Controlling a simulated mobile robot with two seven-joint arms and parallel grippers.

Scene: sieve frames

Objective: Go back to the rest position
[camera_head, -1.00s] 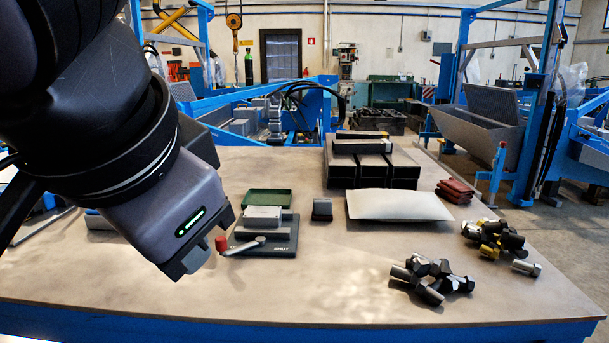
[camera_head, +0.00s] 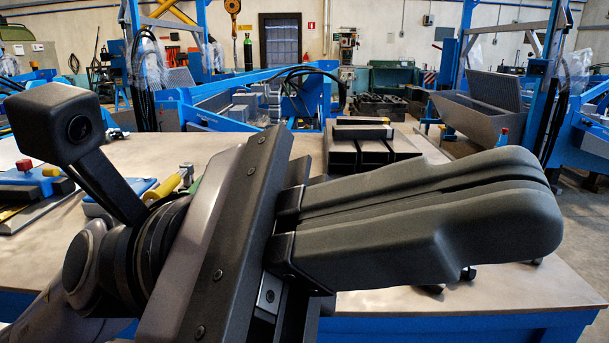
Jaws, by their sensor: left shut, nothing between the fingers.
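My left gripper (camera_head: 545,205) fills the middle and right of the head view, close to the camera. Its two long dark fingers lie together and point to the right, with nothing between them. Its wrist and the wrist camera (camera_head: 70,125) show at the left. The gripper is raised in front of the table (camera_head: 450,300) and hides most of the table's middle. My right gripper does not show.
Dark metal blocks (camera_head: 372,152) stand at the table's back. At the left lie a blue thing with a red knob (camera_head: 30,176) and a yellow-handled tool (camera_head: 168,186). Small dark pieces show below the fingers. Blue frames stand behind the table.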

